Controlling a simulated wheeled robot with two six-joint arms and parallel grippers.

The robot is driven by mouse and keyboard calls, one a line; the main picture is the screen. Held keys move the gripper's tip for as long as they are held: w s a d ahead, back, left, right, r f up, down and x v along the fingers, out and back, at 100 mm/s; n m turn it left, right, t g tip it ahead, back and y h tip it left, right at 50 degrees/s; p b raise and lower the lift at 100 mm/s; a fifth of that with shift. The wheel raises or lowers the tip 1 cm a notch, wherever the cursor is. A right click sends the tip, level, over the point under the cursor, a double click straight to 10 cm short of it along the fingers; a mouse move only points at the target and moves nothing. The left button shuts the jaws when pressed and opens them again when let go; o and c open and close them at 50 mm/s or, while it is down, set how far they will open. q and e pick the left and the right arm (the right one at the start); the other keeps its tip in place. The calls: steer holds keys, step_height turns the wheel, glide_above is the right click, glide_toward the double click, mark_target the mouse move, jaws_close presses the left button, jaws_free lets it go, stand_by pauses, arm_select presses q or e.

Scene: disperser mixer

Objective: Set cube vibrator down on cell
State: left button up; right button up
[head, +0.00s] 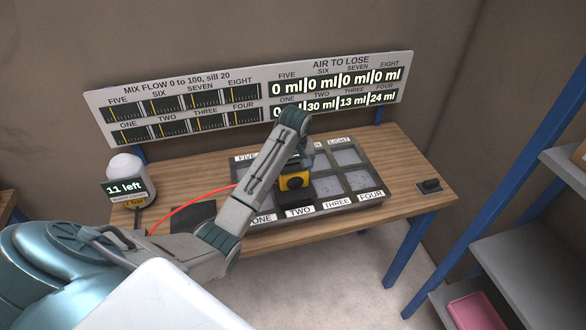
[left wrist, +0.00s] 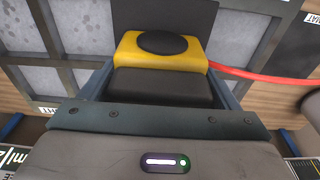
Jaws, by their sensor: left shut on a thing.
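The cube vibrator (head: 295,182) is a yellow and black block with a red cable (head: 190,202) running off to the left. My left gripper (head: 297,165) reaches down from above and is shut on it; the left wrist view shows the yellow body (left wrist: 160,50) between the two fingers (left wrist: 160,86). It is over the tray of cells (head: 345,201), around cells TWO and SIX. Whether its base touches a cell is hidden. Labels ONE, TWO, THREE and FOUR run along the tray's front; FIVE and EIGHT show at the back. My right gripper is not in view.
A white rounded container (head: 126,168) with an "11 left" display stands at the table's left. A dark pad (head: 193,217) lies left of the tray and a small black device (head: 428,187) to its right. A readout board (head: 250,97) stands behind; shelves (head: 520,255) are at right.

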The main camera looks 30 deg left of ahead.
arm_select(q)
steer(key=shift+f, duration=1)
steer(key=o, duration=1.3)
steer(key=shift+o, duration=1.1)
steer(key=shift+s, duration=0.1)
